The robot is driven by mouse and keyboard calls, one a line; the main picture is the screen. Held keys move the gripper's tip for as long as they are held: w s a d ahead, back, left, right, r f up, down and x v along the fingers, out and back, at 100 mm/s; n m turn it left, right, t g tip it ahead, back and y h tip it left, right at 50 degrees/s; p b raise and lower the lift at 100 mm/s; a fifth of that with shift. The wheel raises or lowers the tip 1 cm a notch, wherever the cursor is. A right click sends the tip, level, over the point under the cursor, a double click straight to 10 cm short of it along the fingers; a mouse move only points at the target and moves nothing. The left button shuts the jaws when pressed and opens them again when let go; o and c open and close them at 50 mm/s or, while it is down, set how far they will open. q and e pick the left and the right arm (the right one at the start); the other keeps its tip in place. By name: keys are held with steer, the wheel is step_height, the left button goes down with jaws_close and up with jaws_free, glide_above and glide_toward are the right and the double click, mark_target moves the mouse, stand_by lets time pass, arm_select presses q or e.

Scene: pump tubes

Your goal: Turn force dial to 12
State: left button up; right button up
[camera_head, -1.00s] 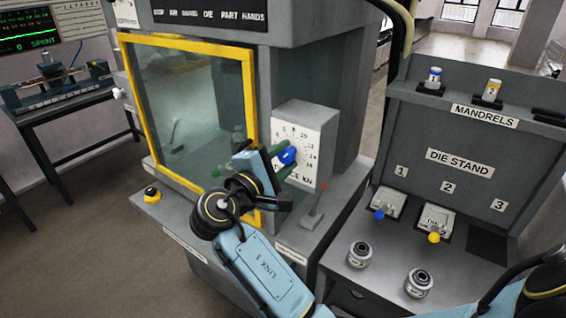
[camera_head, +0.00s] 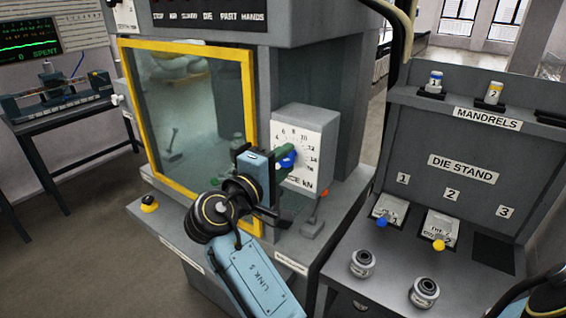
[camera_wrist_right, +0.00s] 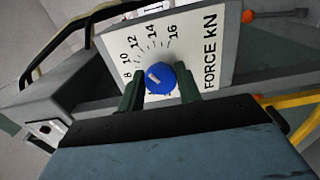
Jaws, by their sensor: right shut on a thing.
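The blue force dial (camera_head: 288,159) sits on a white scale plate (camera_head: 300,142) on the side of the grey press. In the right wrist view the dial (camera_wrist_right: 161,78) lies between the two green fingers of my right gripper (camera_wrist_right: 160,88), which is shut on it. A short white mark on the dial points up and left in that view, toward the low-number side of the printed scale; the exact value cannot be read. The scale (camera_wrist_right: 195,45) shows 8, 10, 12, 14, 16 and "FORCE KN". My left gripper is not in view.
A lever with an orange knob (camera_wrist_right: 248,16) sticks out beside the scale plate. The yellow-framed window (camera_head: 188,110) is left of the dial. The die stand (camera_head: 459,170), with dies and mandrels, stands to the right.

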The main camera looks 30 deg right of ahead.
steer(key=o, duration=1)
steer(key=shift+c, duration=0.2)
steer(key=b+v, duration=0.1)
steer(key=v, duration=0.6)
steer(key=shift+a, duration=0.25)
steer(key=shift+s+f, duration=0.1)
